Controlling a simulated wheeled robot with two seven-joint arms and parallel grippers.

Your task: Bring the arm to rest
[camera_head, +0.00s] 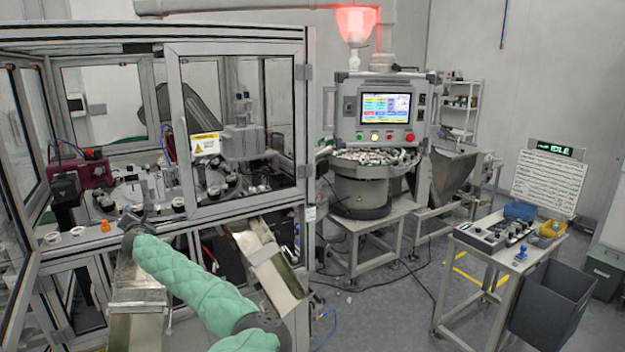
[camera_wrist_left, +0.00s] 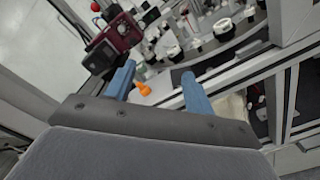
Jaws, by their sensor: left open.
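My left arm, in a green quilted sleeve (camera_head: 190,280), reaches from the bottom of the head view up and left to the glazed machine cell (camera_head: 240,205). My left gripper (camera_head: 129,214) is at its far end, small and partly hidden by the arm, near the cell's front opening. In the left wrist view the two blue fingers of this gripper (camera_wrist_left: 157,70) stand apart, with nothing held between them. An orange piece (camera_wrist_left: 143,88) shows beyond the gap, and it also shows in the head view (camera_head: 105,226). My right gripper is not in view.
A dark red device (camera_wrist_left: 118,32) and round fixtures (camera_wrist_left: 172,50) lie ahead of the fingers. Cell frame bars run close by. A bowl feeder (camera_head: 360,190), a control cart (camera_head: 505,250) and a dark bin (camera_head: 548,305) stand farther right, with open floor between.

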